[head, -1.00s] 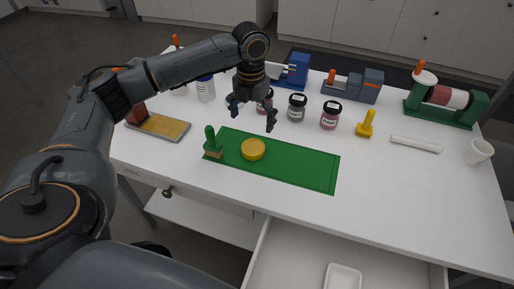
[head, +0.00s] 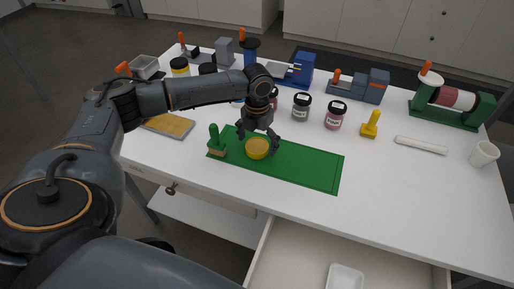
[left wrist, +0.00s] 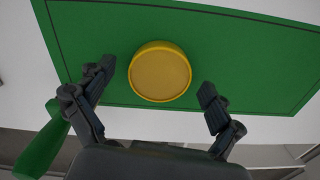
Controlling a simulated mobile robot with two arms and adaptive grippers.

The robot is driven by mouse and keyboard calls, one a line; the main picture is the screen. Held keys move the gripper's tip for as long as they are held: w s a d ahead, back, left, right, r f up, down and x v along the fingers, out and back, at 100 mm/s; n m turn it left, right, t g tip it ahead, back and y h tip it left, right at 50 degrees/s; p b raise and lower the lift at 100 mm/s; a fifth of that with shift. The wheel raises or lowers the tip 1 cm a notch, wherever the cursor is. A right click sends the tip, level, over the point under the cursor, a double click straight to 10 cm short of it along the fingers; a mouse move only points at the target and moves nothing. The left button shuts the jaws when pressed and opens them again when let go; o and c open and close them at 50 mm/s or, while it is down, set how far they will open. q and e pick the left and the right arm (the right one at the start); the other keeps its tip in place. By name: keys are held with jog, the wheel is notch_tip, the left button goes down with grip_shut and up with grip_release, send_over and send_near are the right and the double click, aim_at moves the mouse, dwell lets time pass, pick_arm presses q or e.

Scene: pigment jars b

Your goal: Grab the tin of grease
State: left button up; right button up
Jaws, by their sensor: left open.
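The tin of grease is most likely the round yellow tin (head: 257,149), lying flat on a green mat (head: 310,172). It also shows in the left wrist view (left wrist: 160,72), with the green mat (left wrist: 250,55) around it. My left gripper (head: 259,143) is open just above the tin. In the left wrist view the fingertips of my left gripper (left wrist: 157,80) stand apart, one on each side of the tin, with a gap to it on both sides. No finger visibly touches it. My right gripper is not in view.
A green-handled brush (head: 215,142) stands at the mat's left end, close to the left gripper. Pigment jars (head: 301,104) (head: 335,115) and a yellow tool (head: 370,124) stand behind the mat. A white cup (head: 484,153) is far right. The table front right is clear.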

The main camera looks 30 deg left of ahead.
pick_arm(q)
jog(key=c, duration=1.5)
jog(key=shift+r, duration=0.1)
